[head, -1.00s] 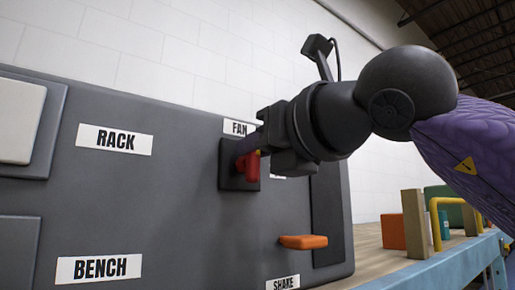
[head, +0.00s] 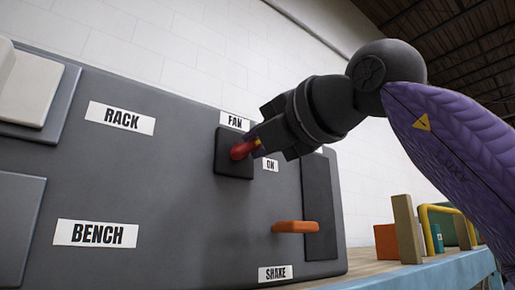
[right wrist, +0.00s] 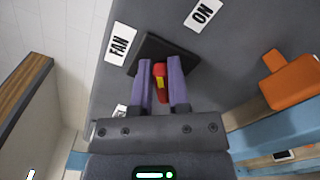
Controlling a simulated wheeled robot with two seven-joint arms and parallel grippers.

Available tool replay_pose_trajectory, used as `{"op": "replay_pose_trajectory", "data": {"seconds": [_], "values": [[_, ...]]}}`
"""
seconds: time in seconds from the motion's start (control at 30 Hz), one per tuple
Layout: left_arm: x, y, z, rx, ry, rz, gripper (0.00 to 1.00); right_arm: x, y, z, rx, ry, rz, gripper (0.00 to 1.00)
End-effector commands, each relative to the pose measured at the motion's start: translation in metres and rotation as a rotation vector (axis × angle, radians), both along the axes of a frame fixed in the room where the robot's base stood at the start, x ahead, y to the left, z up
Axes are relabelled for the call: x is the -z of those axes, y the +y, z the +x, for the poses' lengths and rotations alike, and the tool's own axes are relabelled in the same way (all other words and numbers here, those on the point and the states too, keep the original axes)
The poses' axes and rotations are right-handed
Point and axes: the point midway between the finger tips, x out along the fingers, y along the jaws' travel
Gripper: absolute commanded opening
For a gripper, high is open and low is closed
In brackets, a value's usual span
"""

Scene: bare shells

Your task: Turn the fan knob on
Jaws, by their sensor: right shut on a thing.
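The red fan knob (head: 242,150) has a yellow stripe and sits on a black square plate (head: 232,163) on the grey panel, under the FAN label (head: 235,120). The ON label (head: 271,165) is right of the plate. My right gripper (head: 260,140) comes in from the right and is shut on the knob. In the right wrist view the knob (right wrist: 160,82) lies between the two purple fingers of the right gripper (right wrist: 162,88), with the ON label (right wrist: 204,13) to the upper right. The fingers partly hide the knob in the head view. My left gripper is not in view.
An orange lever (head: 295,227) sticks out below right, above the SHAKE label (head: 275,273). A pale switch plate (head: 30,90) is at the left, near the RACK label (head: 121,118). Blocks and a yellow handle (head: 440,208) stand on the bench at right.

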Motion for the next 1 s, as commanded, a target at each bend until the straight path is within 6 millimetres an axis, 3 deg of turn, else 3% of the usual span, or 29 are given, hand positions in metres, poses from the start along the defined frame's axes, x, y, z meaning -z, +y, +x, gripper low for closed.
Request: {"op": "replay_pose_trajectory", "data": {"seconds": [0.5,1.0], "values": [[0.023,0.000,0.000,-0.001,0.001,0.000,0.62,0.008,-0.003,0.001,0.001,0.256,0.358,0.00],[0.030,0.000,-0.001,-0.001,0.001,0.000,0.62,0.011,-0.003,0.002,0.001,0.371,0.514,0.00]]}}
